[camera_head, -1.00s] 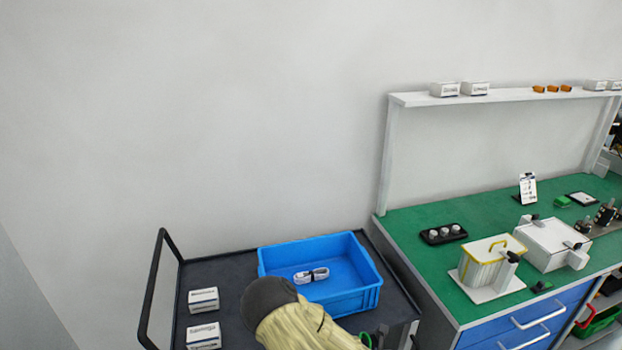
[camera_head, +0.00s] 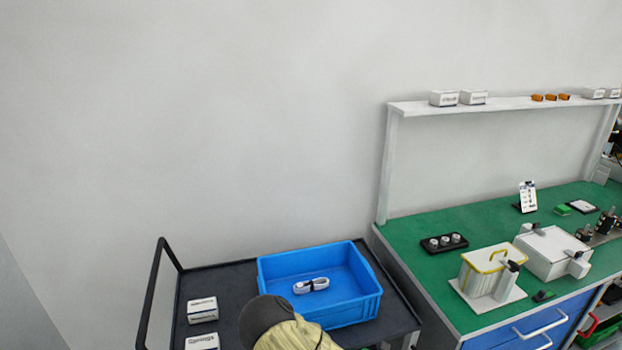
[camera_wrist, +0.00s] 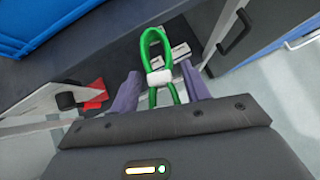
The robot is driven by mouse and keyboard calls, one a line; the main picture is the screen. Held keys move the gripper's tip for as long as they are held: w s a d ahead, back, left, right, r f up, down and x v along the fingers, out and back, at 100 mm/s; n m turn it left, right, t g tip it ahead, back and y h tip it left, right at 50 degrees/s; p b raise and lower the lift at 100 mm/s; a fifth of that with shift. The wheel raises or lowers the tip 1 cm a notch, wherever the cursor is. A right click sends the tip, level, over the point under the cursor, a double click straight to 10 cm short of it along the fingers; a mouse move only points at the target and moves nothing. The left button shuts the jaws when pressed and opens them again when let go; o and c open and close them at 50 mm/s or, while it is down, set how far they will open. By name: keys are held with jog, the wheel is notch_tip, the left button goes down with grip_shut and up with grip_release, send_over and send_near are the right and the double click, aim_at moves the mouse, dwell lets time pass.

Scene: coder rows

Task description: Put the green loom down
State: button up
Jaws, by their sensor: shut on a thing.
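The green loom (camera_wrist: 151,42) is a looped green cable with a white band around its middle. In the wrist view it stands between the two purple-grey fingers of my gripper (camera_wrist: 160,88), which is shut on it. The loop points away from my gripper, over or near the dark cart top; I cannot tell whether it touches it. In the head view my arm shows at the bottom edge, and my gripper and the green loom are out of sight.
A blue bin (camera_head: 346,307) holding a white bundled cable (camera_head: 311,286) stands on the black cart (camera_head: 236,284). Two white boxes (camera_head: 202,310) lie on the cart's left. The green-topped bench (camera_head: 400,228) is close on the right. A red thing (camera_wrist: 97,95) shows in the wrist view.

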jog(key=shift+a, duration=0.1)
dwell(0.3)
notch_tip(320, 180, down, 10)
jog(key=s, duration=0.2)
jog(key=shift+s+f, duration=0.25)
jog(key=shift+s, duration=0.15)
